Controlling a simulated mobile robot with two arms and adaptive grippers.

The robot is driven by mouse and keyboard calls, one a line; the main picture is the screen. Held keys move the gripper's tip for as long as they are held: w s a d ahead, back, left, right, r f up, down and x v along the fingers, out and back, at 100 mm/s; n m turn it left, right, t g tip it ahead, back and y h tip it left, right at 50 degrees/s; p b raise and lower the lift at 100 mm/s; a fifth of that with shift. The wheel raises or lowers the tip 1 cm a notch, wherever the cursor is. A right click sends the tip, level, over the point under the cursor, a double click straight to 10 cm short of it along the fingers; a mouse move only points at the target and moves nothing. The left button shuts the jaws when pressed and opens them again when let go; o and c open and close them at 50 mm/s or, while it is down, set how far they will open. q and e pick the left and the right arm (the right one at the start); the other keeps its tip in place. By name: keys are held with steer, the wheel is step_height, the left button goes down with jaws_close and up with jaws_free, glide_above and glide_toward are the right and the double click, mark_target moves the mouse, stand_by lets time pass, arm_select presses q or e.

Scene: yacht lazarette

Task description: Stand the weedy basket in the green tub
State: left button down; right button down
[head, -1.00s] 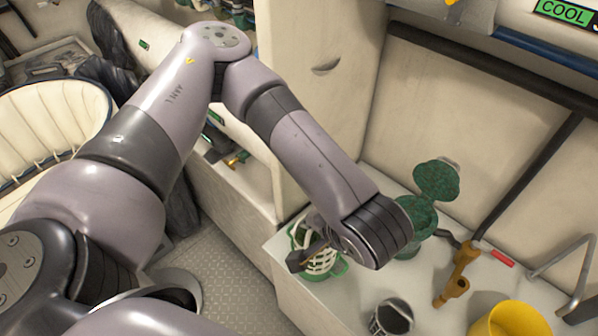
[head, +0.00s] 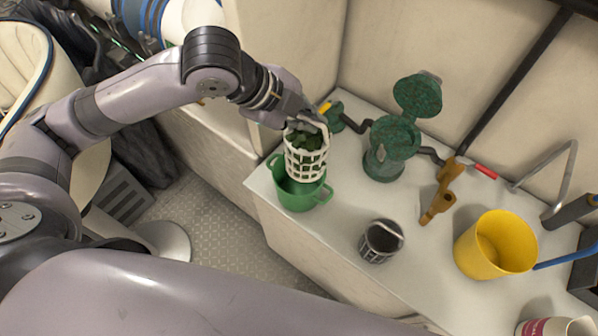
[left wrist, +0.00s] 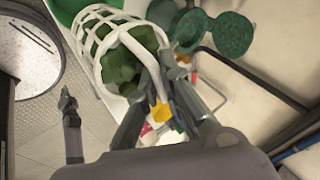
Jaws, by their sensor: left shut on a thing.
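The weedy basket (head: 305,160) is a white lattice basket with dark green weed inside. My left gripper (head: 308,120) is shut on its white handle, at the top of the basket. In the left wrist view the basket (left wrist: 92,42) hangs from the fingers (left wrist: 165,103), weed showing through its slats. The green tub (head: 299,197) with side handles stands on the white locker top. The basket's lower end overlaps the tub's mouth in the head view; I cannot tell whether it is inside or just above.
A dark basket (head: 381,242) stands in front of the tub. A green strainer housing (head: 385,160) with raised lid is behind right. A brown fitting (head: 440,192) and a yellow bucket (head: 494,246) are further right. The counter's left edge drops to the floor.

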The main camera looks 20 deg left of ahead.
arm_select(q)
steer(key=shift+w+a+r+m+g+h, duration=0.15)
steer(key=shift+w+a+m+g, duration=0.05)
steer(key=shift+w+a+m, duration=0.3)
steer(key=shift+w+a+r+m+g+h, duration=0.2)
steer(key=shift+w+a+m, duration=0.15)
steer(key=shift+a, duration=0.2)
steer(key=shift+a+r+p, duration=0.1)
steer(key=shift+a+p, duration=0.05)
steer(key=shift+p, duration=0.55)
step_height(320, 180, down, 15)
steer(key=shift+f, duration=0.2)
step_height(320, 180, down, 5)
steer(key=shift+r+p, duration=0.1)
steer(key=shift+p, duration=0.3)
steer(key=c, duration=2.2)
jaws_free()
steer(key=o, duration=0.4)
steer(key=shift+o, duration=0.2)
